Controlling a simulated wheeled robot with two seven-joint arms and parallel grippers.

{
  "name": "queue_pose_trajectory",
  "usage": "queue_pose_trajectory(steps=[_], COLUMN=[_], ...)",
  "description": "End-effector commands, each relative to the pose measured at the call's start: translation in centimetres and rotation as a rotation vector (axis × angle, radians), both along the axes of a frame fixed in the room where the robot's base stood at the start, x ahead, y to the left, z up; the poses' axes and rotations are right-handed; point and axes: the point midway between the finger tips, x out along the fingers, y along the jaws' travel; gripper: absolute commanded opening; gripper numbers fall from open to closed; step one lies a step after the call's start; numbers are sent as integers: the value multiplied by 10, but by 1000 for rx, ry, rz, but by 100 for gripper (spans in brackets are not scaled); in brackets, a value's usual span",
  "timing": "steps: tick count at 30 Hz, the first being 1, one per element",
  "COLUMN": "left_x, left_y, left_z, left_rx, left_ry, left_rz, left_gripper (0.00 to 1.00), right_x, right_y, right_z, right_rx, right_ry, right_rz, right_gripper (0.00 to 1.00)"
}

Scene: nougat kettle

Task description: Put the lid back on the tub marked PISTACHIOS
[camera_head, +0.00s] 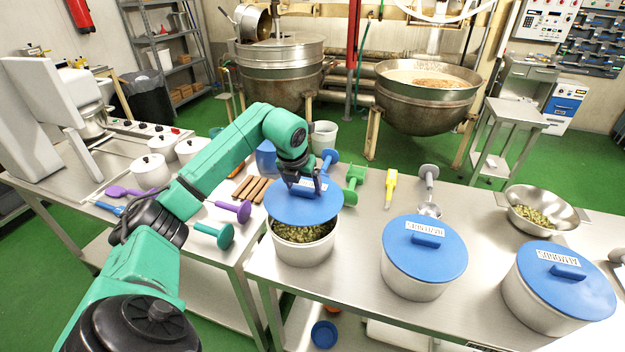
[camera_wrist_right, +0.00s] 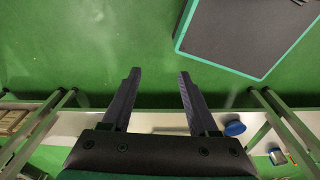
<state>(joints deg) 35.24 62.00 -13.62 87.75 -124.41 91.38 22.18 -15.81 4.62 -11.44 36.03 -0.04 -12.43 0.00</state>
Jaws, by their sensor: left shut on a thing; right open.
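An open pale tub (camera_head: 303,254) stands on the steel table, with green nuts (camera_head: 303,233) showing at its front. A blue lid (camera_head: 285,209) is over the tub's back part, leaving the front of the mouth uncovered. I cannot tell whether the lid touches the rim. My left gripper (camera_head: 304,187) is shut on the lid's handle from above. A white label shows beside the handle, mostly hidden. My right gripper (camera_wrist_right: 159,74) is open and empty in the right wrist view, above green floor; it does not show in the head view.
Two tubs with blue lids on, a middle one (camera_head: 412,279) and a right one (camera_head: 535,305), stand to the right. A steel bowl (camera_head: 520,201) of nuts is behind them.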

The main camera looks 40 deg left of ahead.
Motion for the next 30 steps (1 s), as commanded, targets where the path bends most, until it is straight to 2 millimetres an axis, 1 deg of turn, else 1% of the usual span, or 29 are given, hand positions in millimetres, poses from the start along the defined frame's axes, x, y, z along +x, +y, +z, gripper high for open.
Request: queue_pose_trajectory(steps=[1,3,6,7,10,15,17,20,27,30], left_x=[0,0,0,0,0,0,0,0,0,0], left_y=[0,0,0,0,-1,0,0,0,0,0], left_z=[-8,-16,-30,-34,-47,-60,-62,-62,-62,-62], left_rx=[0,-1,-1,-1,0,1,1,0,0,0], left_ry=[0,0,0,0,0,-1,-2,-1,-1,-1], left_rz=[0,0,-1,-1,-2,-1,-1,-1,-1,-1], left_gripper=[30,30,30,30,30,30,30,30,30,30], right_x=[-13,-30,-45,-47,-43,-12,-7,-9,-27,-28], right_y=[0,0,0,0,0,2,3,2,1,1], right_z=[-9,-17,-29,-33,-43,-51,-51,-51,-52,-52], right_rx=[0,-2,-2,-3,-2,2,3,3,0,0], right_ry=[21,48,72,75,68,18,10,13,42,43], right_rz=[-1,-1,-2,-2,-1,-1,-1,-1,-1,-1], right_gripper=[60,60,60,60,60,60,60,60,60,60])
